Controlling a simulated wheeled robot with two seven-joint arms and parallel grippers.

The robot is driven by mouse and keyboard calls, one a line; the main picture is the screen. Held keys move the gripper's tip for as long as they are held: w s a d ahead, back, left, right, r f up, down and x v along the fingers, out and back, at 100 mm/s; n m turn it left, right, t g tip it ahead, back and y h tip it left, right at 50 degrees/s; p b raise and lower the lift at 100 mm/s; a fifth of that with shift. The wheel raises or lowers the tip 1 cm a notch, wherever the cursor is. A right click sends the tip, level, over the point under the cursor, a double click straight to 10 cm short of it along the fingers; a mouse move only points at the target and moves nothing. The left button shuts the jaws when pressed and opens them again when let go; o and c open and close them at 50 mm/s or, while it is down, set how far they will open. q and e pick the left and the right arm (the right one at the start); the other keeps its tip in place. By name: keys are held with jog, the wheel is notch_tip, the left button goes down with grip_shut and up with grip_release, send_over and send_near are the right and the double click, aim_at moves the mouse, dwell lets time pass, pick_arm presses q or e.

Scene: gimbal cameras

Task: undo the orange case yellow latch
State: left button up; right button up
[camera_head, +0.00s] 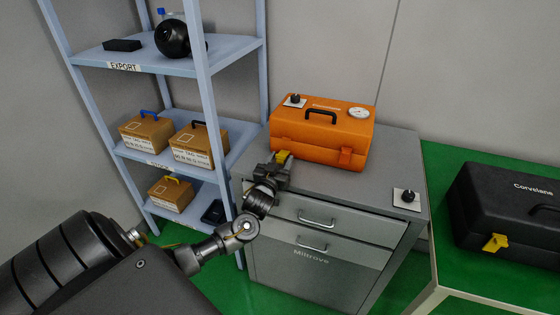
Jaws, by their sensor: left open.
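The orange case (322,131) sits closed on top of the grey drawer cabinet (385,158). It has a black handle on its lid and an orange-red latch at its front right. A yellow latch (283,156) shows at its front left, partly hidden by my left gripper. My left gripper (277,163) is open at the case's front left corner, close to the yellow latch. I cannot tell whether it touches the latch. My right gripper is not in view.
A black case (505,215) with a yellow latch lies on the green-topped table (455,270) at right. A blue-grey shelf (228,52) with several cardboard boxes stands at left. A small knobbed plate (406,199) is on the cabinet's right front. The cabinet top right of the orange case is mostly clear.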

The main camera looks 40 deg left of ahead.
pick_arm(q)
jog(key=b+v, duration=0.1)
jog(key=v, duration=0.9)
jog(key=shift+s, duration=0.35)
jog(key=shift+d, duration=0.15)
